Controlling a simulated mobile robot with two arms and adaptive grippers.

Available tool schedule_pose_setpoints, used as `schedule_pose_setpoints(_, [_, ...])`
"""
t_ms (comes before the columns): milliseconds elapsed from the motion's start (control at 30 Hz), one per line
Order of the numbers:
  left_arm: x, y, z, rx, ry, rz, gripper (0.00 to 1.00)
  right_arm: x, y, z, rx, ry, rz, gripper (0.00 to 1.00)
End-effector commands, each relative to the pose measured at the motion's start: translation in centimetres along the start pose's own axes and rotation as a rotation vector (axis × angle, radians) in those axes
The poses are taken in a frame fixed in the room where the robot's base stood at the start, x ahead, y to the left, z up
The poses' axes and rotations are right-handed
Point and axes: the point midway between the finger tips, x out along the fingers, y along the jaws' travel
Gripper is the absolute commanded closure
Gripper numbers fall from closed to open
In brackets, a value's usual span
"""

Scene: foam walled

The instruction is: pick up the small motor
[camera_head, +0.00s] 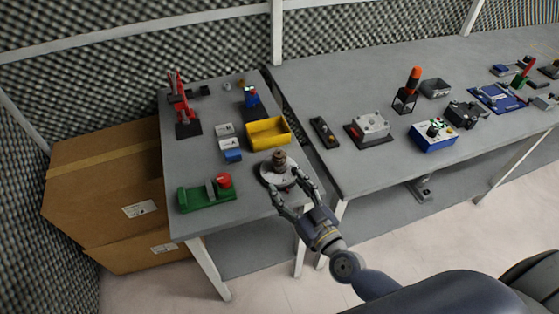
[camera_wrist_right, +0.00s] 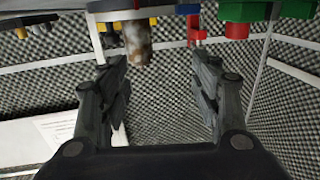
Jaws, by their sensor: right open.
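A small brownish cylinder (camera_head: 279,160), which looks like the small motor, stands upright on a pale round base (camera_head: 266,176) near the front right of the left table. My right gripper (camera_head: 286,182) is open at the near side of this base, its fingers pointing toward the cylinder. In the right wrist view, which is upside down, the cylinder (camera_wrist_right: 138,42) shows ahead of the fingers, closer to the left one, with a gap between the fingers. Nothing is held. My left gripper is not in view.
A yellow bin (camera_head: 268,134) stands just behind the cylinder. A green device with a red knob (camera_head: 207,194) is to its left, and a blue box (camera_head: 233,156) lies between. A second table (camera_head: 360,95) to the right holds several devices. Cardboard boxes (camera_head: 105,180) stand at left.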

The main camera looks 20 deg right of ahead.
Motion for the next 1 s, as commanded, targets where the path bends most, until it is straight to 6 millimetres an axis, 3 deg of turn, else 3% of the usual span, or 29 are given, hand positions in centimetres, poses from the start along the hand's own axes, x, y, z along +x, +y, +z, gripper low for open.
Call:
schedule_pose_setpoints(200, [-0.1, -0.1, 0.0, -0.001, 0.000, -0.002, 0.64, 0.5, 2.2, -0.1, -0.008, 0.018, 0.080, 0.42])
schedule_pose_setpoints(500, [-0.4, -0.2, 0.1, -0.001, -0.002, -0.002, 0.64, 4.5, 2.5, -0.1, -0.008, 0.019, 0.080, 0.42])
schedule_pose_setpoints(767, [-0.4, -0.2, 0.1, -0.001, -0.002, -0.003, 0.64, 6.1, 2.7, -0.2, -0.008, 0.019, 0.079, 0.42])
schedule_pose_setpoints(1000, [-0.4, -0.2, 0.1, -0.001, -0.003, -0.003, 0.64, 9.1, 3.1, -0.3, -0.008, 0.019, 0.079, 0.42])
